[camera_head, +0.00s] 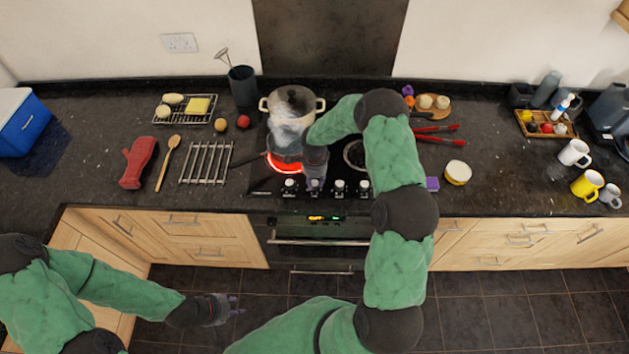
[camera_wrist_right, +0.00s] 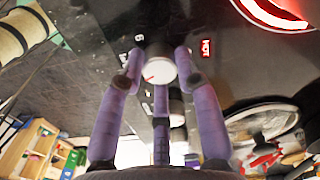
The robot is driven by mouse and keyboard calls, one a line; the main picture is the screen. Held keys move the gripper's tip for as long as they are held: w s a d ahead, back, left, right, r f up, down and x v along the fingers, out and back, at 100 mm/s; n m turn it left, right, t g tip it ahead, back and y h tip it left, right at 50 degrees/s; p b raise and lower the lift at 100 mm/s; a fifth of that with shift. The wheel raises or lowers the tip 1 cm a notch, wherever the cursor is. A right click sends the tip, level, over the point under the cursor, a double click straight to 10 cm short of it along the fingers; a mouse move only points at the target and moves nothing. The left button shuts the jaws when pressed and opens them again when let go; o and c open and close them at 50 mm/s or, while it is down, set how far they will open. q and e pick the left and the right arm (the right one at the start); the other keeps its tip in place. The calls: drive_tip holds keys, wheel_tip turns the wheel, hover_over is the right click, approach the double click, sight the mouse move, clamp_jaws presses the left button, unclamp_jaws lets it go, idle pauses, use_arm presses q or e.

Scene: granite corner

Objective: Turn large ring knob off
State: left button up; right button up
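The hob (camera_head: 262,182) has a row of several white knobs along its front edge. One ring (camera_head: 285,165) glows red under a dark pan (camera_head: 283,143); the glow also shows in the right wrist view (camera_wrist_right: 275,14). My right gripper (camera_head: 315,185) points down at the knob row, hiding part of it. In the right wrist view its purple fingers (camera_wrist_right: 160,60) stand around a white knob (camera_wrist_right: 158,70) with a red mark; contact is unclear. A red HOT sign (camera_wrist_right: 206,48) is lit nearby. My left gripper (camera_head: 238,304) is open and empty above the floor.
A lidded pot (camera_head: 292,104) stands at the back of the hob. A metal rack (camera_head: 206,163), wooden spoon (camera_head: 167,162) and red mitt (camera_head: 138,163) lie left of it. Red tongs (camera_head: 437,134) and a round yellow-white item (camera_head: 458,172) lie to the right.

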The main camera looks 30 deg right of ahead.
drive_tip(key=shift+c, duration=1.4)
